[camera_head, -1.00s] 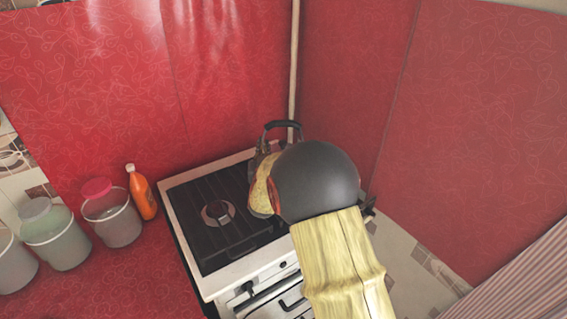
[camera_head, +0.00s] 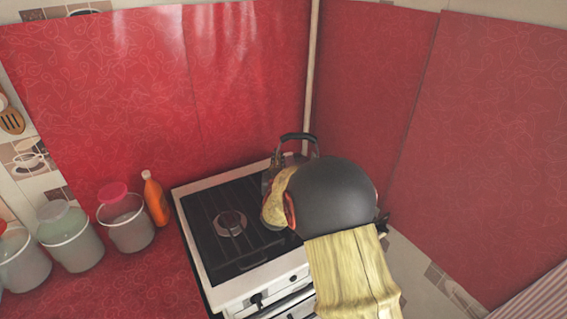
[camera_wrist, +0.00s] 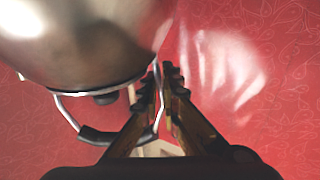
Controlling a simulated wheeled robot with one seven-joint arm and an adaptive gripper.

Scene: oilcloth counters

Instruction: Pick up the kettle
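The kettle (camera_head: 275,180) stands at the back right of the stove top in the head view, partly hidden behind my black wrist joint.
The stove (camera_head: 200,262) has a dark grate with a burner (camera_head: 231,223). An orange bottle (camera_head: 155,198) and several lidded buckets, one with a pink lid (camera_head: 112,192), stand on the red counter (camera_head: 150,285) at left. Red walls and a pole (camera_head: 312,75) are close behind the kettle.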

